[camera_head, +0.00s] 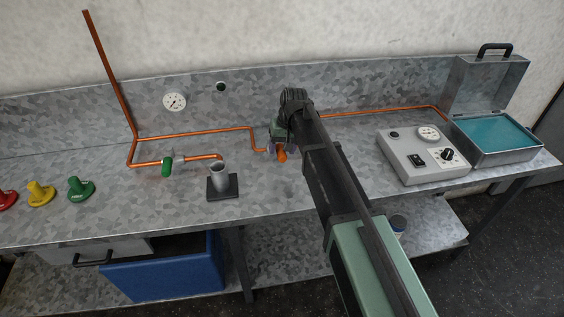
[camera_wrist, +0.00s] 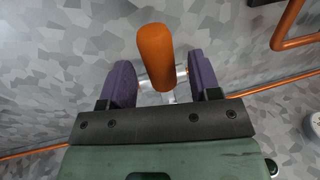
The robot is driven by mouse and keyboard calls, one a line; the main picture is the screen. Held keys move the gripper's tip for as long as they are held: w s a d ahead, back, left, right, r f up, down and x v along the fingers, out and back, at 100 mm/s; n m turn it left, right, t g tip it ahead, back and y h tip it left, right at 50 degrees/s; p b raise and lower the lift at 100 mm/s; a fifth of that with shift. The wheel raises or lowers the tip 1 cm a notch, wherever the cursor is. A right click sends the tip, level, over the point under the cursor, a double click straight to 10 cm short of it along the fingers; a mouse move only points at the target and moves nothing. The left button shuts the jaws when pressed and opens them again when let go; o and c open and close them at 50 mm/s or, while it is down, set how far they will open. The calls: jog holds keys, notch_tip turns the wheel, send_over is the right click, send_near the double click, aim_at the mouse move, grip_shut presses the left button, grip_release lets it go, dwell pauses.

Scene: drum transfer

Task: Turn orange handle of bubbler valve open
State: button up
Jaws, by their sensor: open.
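The orange handle (camera_head: 282,156) of the bubbler valve shows just beyond the end of my arm in the head view. In the wrist view the orange handle (camera_wrist: 156,56) stands between the two purple fingers of my gripper (camera_wrist: 165,82), with a gap on each side. A clear and metal valve part (camera_wrist: 160,97) shows below the handle, partly hidden by the gripper body. My gripper is open and around the handle, not visibly touching it. My wrist hides part of the valve in the head view.
Copper pipe (camera_head: 195,133) runs along the metal bench. A green-handled valve (camera_head: 167,165) and a grey cup on a black base (camera_head: 222,186) stand to the left. A control box (camera_head: 422,155) and an open case (camera_head: 495,140) stand to the right. Coloured knobs (camera_head: 80,189) lie far left.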

jog(key=shift+a+f, duration=0.1)
jog(key=shift+f, duration=0.55)
jog(key=shift+r, duration=0.15)
jog(key=shift+c, duration=0.3)
grip_shut()
